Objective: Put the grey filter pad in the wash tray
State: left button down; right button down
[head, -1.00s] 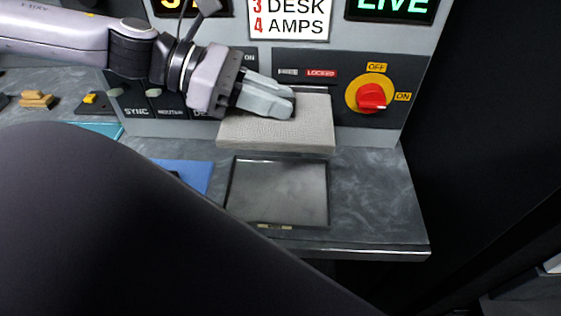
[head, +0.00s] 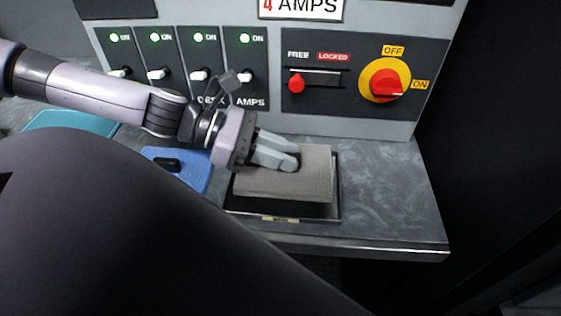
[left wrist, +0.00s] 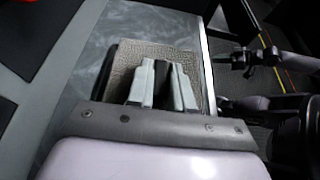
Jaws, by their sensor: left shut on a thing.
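The grey filter pad (head: 318,180) is a flat, woven-looking slab. My left gripper (head: 291,157) comes in from the left and is shut on it near its back edge. The pad is over the shallow, dark-rimmed wash tray (head: 285,217) on the counter and hides most of its floor. The tray's front rim and right side show. I cannot tell whether the pad touches the tray floor. In the left wrist view the pad (left wrist: 127,62) shows around and behind the fingers.
A blue item (head: 192,165) with a black handle lies left of the tray, and a teal one (head: 75,121) lies further left. A panel with switches and a red rotary knob (head: 385,82) stands behind. The counter (head: 385,190) right of the tray is clear.

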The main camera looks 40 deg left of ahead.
pick_arm(q)
notch_tip(320, 180, down, 3)
jog(key=shift+r+b, duration=0.2)
jog(key=shift+b, duration=0.5)
jog(key=shift+f, duration=0.2)
jog(key=shift+f+b, duration=0.2)
jog(key=shift+b, duration=0.1)
jog(key=c, duration=1)
grip_release()
jog(key=shift+r, duration=0.1)
